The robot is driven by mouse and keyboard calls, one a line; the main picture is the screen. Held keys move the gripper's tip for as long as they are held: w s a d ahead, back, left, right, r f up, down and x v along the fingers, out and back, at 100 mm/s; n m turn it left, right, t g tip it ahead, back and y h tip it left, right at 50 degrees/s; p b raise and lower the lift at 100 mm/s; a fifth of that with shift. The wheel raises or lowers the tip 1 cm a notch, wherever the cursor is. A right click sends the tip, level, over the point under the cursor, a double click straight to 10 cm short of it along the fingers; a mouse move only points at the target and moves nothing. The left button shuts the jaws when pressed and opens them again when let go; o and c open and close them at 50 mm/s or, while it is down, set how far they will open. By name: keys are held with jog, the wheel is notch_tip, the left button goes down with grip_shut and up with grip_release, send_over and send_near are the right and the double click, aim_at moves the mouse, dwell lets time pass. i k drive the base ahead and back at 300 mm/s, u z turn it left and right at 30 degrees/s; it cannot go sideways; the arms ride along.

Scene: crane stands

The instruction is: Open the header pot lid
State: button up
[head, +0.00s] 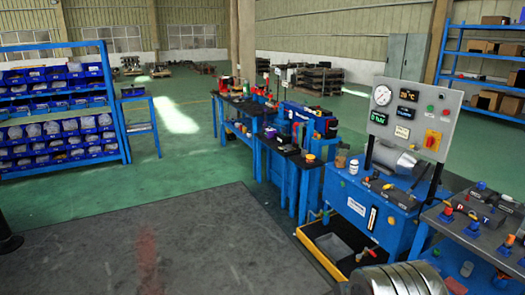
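My gripper is not in view. Nothing here can be picked out for certain as the header pot or its lid. On the blue hydraulic bench (345,205) at right, a small brownish jar (341,159) stands at the back left corner. A small white cylinder (354,167) stands just right of it. A small pot with a yellow-orange top (310,158) sits on the narrower blue stand to the left. All of these are too small to show whether a lid is on or off.
A grey gauge panel (415,118) stands above the hydraulic bench. A yellow-edged black drip tray (318,258) with a grey bin lies on the floor. Blue bin shelves (60,105) stand at left. The dark floor mat (190,245) is clear.

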aim_at(341, 145)
jog(key=z, duration=0.1)
jog(key=i, duration=3.95)
jog(key=z, duration=0.1)
